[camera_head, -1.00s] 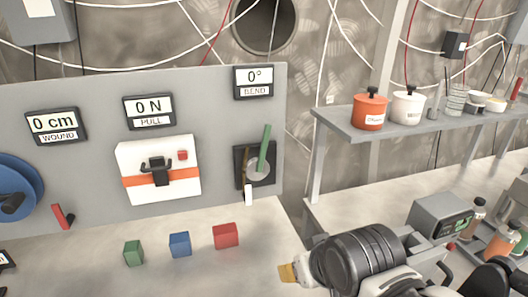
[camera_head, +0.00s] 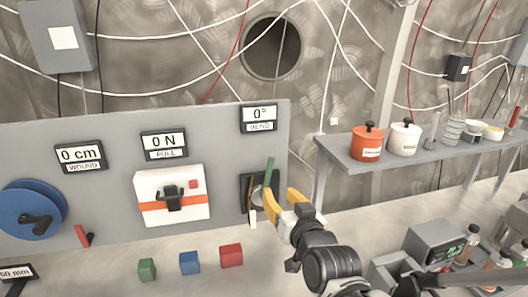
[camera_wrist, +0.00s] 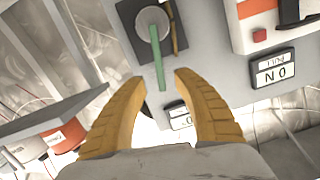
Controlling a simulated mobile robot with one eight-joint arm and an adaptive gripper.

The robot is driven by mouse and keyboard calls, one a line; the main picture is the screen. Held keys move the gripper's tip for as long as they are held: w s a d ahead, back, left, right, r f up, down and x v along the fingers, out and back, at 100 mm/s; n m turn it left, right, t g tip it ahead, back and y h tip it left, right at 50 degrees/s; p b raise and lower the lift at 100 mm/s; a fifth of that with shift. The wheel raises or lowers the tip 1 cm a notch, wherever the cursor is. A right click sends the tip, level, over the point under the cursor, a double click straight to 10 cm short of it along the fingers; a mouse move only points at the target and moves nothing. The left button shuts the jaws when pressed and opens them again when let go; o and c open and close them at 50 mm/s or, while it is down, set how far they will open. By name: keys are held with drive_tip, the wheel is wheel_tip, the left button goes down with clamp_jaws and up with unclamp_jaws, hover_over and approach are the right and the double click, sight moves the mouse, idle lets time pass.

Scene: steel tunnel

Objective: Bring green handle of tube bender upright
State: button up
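The tube bender (camera_head: 246,186) is a dark plate with a round grey disc, mounted on the grey panel. Its green handle (camera_head: 268,172) points up with a slight lean to the right. A thin brown tube and a white piece show beside it. My gripper (camera_head: 279,193) is open, with yellow fingers in front of the bender. In the wrist view, the green handle (camera_wrist: 158,62) runs from the disc (camera_wrist: 152,24) toward the gap between my fingertips (camera_wrist: 160,79), its free end between them. Contact cannot be told. The BEND display (camera_head: 259,118) reads 0°.
A white pull unit (camera_head: 172,197) and blue spool (camera_head: 32,212) are left on the panel. Green (camera_head: 147,269), blue (camera_head: 189,263) and red (camera_head: 231,255) blocks lie on the bench below. A shelf (camera_head: 350,155) with pots stands at right.

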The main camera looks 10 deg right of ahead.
sight(271, 165)
drive_tip(key=shift+m+t, duration=0.3)
drive_tip(key=shift+t, duration=0.4)
drive_tip(key=w, duration=0.3)
drive_tip(key=w+r+b, duration=0.1)
drive_tip(key=w, duration=0.3)
drive_tip(key=w+r+b, duration=0.1)
drive_tip(key=w, duration=0.3)
drive_tip(key=shift+w+d+r, duration=0.15)
drive_tip(key=shift+d+r, duration=0.1)
drive_tip(key=shift+d, duration=0.15)
clamp_jaws()
